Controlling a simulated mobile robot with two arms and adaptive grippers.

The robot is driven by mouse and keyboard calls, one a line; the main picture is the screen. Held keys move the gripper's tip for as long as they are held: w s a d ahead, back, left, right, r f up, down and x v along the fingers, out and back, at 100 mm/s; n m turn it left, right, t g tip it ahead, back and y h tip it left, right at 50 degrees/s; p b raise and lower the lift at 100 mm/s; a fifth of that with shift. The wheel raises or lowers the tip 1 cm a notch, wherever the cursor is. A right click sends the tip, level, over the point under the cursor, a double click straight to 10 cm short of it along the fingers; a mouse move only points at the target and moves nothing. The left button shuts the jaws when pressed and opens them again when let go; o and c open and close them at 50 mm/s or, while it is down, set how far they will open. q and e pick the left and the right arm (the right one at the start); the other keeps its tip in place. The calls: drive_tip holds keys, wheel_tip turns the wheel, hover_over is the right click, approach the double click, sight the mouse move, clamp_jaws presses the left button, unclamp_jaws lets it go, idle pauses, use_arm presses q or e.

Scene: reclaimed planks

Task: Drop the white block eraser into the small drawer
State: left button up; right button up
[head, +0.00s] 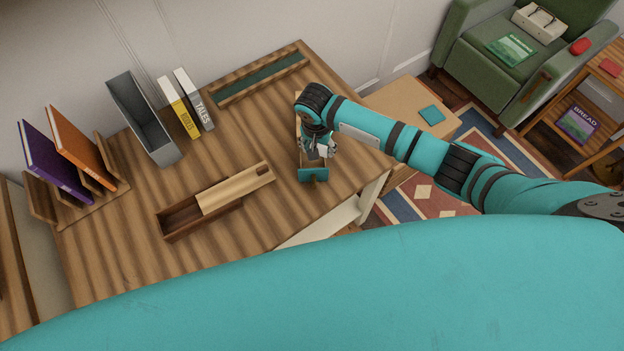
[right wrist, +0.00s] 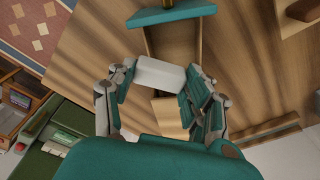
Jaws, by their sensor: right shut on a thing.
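The white block eraser (right wrist: 160,76) is between the fingers of my right gripper (right wrist: 163,82), which is shut on it. In the right wrist view the eraser lies across the open small drawer (right wrist: 172,40) and hides part of its inside. The drawer's teal front (right wrist: 170,16) shows at the top of that view. In the head view my right gripper (head: 322,152) points down over the pulled-out drawer, whose teal front (head: 313,174) faces the near side. How far the eraser is above the drawer floor I cannot tell. My left gripper is not in view.
A wooden box with a sliding lid (head: 235,188) lies left of the drawer on the desk (head: 120,240). A grey file holder (head: 145,120), yellow and white books (head: 190,100), a long tray (head: 260,78) and a bookrack (head: 95,205) stand farther back or left.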

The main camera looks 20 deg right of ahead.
drive_tip(key=o, duration=1)
drive_tip(key=shift+r, duration=0.1)
drive_tip(key=r, duration=0.4)
drive_tip(key=s+r, duration=0.1)
drive_tip(key=r, duration=0.2)
drive_tip(key=a+r, duration=0.1)
drive_tip(key=r, duration=0.3)
drive_tip(key=shift+s+a+r, duration=0.1)
drive_tip(key=shift+s+r, duration=0.1)
drive_tip(key=shift+r, duration=0.15)
